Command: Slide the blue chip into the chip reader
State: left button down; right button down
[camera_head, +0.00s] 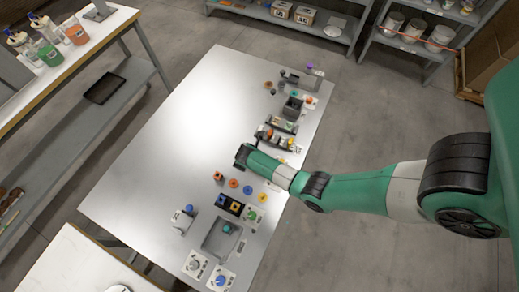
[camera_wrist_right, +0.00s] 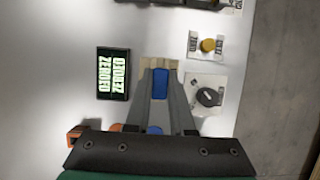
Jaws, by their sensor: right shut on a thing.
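In the head view, my right arm reaches in from the right over the table, and the dark wrist hides the fingers and the chip. A black display (camera_wrist_right: 114,73) with green letters reading ZEROED lies left of the fingers in the wrist view. I cannot tell which device is the chip reader. My left gripper is not in view.
A yellow knob (camera_wrist_right: 208,45) and a dark round part (camera_wrist_right: 208,96) sit on white plates right of the fingers. The white table (camera_head: 180,125) holds several small devices along its right side, with a grey tray (camera_head: 220,238) near the front. Its left half is clear.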

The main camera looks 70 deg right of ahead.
jog(key=shift+f+b, duration=0.95)
jog(key=shift+f, duration=0.35)
jog(key=shift+r, duration=0.1)
jog(key=shift+r+p, duration=1.5)
jog(key=shift+p, duration=0.15)
jog(key=shift+a, duration=0.1)
jog(key=shift+f+b, duration=1.2)
jog(key=shift+f, duration=0.45)
jog(key=shift+r, duration=0.15)
jog(key=shift+r+p, duration=1.5)
jog(key=shift+p, duration=0.15)
